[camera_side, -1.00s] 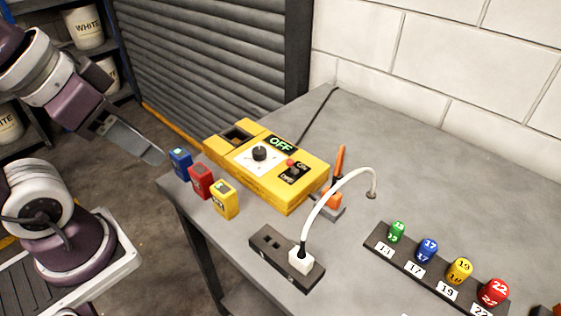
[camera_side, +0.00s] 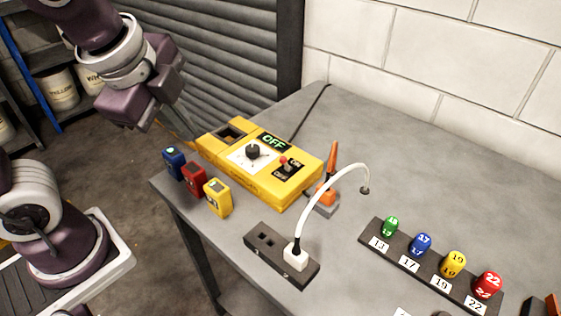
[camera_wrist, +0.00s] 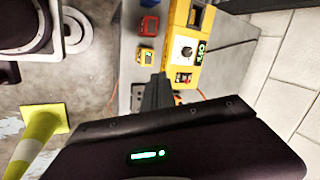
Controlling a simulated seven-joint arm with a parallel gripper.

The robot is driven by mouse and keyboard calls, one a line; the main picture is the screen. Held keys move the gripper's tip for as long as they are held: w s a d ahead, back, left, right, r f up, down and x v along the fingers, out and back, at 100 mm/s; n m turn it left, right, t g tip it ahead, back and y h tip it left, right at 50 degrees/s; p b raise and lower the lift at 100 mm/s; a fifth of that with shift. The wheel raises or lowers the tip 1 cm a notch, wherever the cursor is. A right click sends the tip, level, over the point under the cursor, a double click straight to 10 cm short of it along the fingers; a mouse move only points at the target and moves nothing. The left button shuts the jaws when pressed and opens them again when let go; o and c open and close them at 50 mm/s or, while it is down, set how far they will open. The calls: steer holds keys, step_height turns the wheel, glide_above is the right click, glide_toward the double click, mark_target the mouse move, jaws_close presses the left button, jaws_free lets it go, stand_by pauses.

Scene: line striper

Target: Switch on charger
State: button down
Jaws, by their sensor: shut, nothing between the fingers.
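The yellow charger (camera_side: 268,187) lies on the grey table, and its display (camera_side: 273,142) reads OFF. A black dial (camera_side: 253,152) sits in its white panel. A small red-tipped switch (camera_side: 284,161) stands on a black plate near its right end. The charger also shows in the wrist view (camera_wrist: 178,17), with the switch (camera_wrist: 184,77) just beyond my fingertips in the picture. My gripper (camera_side: 189,130) is shut and empty, near the charger's back left end in the side view. Its fingers also show in the wrist view (camera_wrist: 158,80). I see no contact with the switch.
Blue (camera_side: 174,162), red (camera_side: 194,178) and yellow (camera_side: 218,198) batteries stand along the table's left edge. A black socket strip (camera_side: 264,242) with a white plug and cable lies in front. A numbered rack (camera_side: 408,262) holds several coloured pieces at right. The back right tabletop is clear.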

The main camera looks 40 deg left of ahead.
mark_target(285, 164)
steer(key=w+d+f+m, duration=0.5)
steer(key=w+d+m, duration=0.2)
steer(key=m, duration=0.9)
steer(key=d, duration=0.2)
steer(key=shift+w+d+f, duration=0.2)
steer(key=shift+d+f, duration=0.1)
steer(key=shift+d, duration=0.1)
steer(key=x, duration=1)
steer(key=shift+a, duration=0.1)
steer(key=w+a, duration=0.2)
steer(key=w, duration=0.1)
steer(key=shift+r, duration=0.3)
steer(key=shift+w+a, duration=0.1)
steer(key=shift+w, duration=0.1)
steer(key=shift+r, duration=0.1)
